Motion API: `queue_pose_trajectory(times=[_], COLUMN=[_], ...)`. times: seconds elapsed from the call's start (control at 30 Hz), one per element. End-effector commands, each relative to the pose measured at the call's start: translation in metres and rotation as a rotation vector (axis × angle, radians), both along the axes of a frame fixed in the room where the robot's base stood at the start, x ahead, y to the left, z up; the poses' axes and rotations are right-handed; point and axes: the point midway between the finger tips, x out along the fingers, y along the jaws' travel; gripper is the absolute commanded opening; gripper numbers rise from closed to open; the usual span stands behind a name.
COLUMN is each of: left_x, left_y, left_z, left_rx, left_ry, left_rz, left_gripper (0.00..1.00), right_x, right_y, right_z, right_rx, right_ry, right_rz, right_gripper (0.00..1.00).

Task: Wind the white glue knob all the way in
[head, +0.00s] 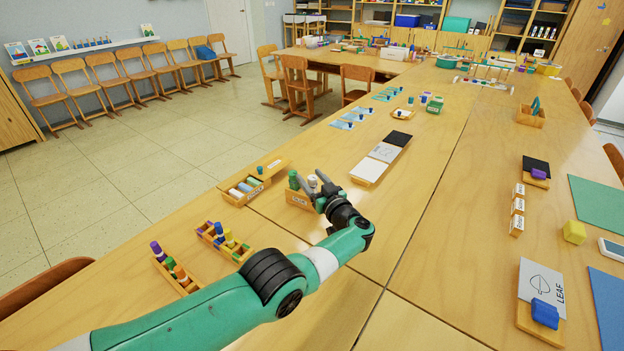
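A small wooden box (298,199) with a printed label, too small to read surely, stands on the table near the middle of the head view. A green glue stick (293,180) stands at its left. A small white-topped piece (313,181), seemingly the white glue knob, shows at its right. My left gripper (312,182) reaches in from the right, with its dark fingers apart on either side of the white piece. I cannot tell whether they touch it. The gripper hides part of the box's right end. My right gripper is out of view.
Two racks of coloured tubes (174,268) (224,240) stand nearer, by my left arm. White and black cards (382,153) lie behind. The table centre to the right is clear.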

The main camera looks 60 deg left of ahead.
Motion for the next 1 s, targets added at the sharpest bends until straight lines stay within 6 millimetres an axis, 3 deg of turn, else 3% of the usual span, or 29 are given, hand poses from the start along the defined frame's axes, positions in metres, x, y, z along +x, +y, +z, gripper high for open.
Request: queue_pose_trajectory(times=[0.37, 0.63, 0.8, 1.0], left_x=[0.001, 0.0, 0.0, -0.001], left_y=[-0.008, -0.065, -0.1, -0.116], left_z=[0.004, 0.006, 0.002, 0.0], left_rx=[0.0, 0.0, 0.001, 0.0], left_ry=[0.0, 0.002, 0.0, -0.001], left_rz=[-0.003, -0.005, -0.003, -0.001], left_gripper=[0.63, 0.63, 0.63, 0.63], right_x=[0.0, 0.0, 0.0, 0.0], right_y=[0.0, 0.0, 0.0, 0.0], right_z=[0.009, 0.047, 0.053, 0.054], right_rx=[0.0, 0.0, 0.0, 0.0], right_ry=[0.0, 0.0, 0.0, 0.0], right_rz=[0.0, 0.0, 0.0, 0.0], right_gripper=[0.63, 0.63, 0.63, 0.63])
